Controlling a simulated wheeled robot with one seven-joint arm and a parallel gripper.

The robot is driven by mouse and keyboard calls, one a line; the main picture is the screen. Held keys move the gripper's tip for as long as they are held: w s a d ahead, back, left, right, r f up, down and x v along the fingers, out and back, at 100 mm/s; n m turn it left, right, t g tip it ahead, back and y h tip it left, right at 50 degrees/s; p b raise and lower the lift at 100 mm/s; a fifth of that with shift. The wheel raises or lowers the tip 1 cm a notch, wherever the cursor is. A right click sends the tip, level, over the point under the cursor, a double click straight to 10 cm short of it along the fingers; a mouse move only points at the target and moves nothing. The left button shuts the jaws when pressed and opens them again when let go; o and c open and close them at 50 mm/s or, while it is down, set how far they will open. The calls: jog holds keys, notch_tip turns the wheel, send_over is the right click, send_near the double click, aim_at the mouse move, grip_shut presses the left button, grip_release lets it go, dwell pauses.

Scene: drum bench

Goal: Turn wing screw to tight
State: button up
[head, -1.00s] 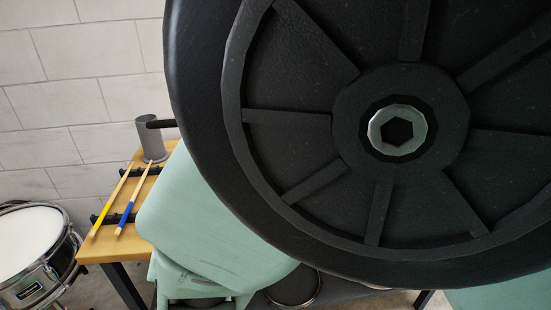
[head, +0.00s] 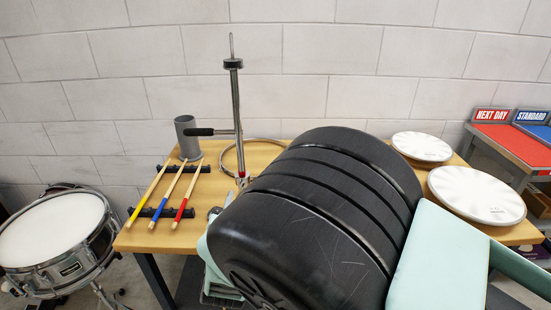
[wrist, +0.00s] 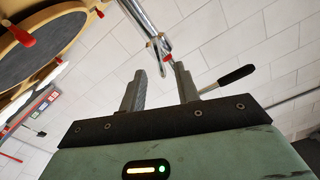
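In the wrist view a chrome stand tube (wrist: 146,22) comes down from the top. At its lower end is a small metal fitting with a red tip (wrist: 168,57), which looks like the wing screw. My gripper (wrist: 161,68) is open, its two grey fingers spread. The fitting appears between or just beyond the fingertips; I cannot tell whether they touch it. In the head view the upright stand (head: 238,110) rises from the bench, with a small red spot (head: 242,174) low on it.
A black-handled lever (head: 200,132) sticks out left of the stand. A grey cup (head: 188,142), drumsticks on a rack (head: 160,212) and a hoop (head: 229,160) are on the wooden bench (head: 140,238). A snare drum (head: 50,235) stands left; white pads (head: 477,195) lie right.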

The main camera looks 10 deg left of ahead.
aim_at(241, 191)
jog(key=shift+p+x, duration=0.5)
jog(key=shift+x, duration=2.05)
grip_shut()
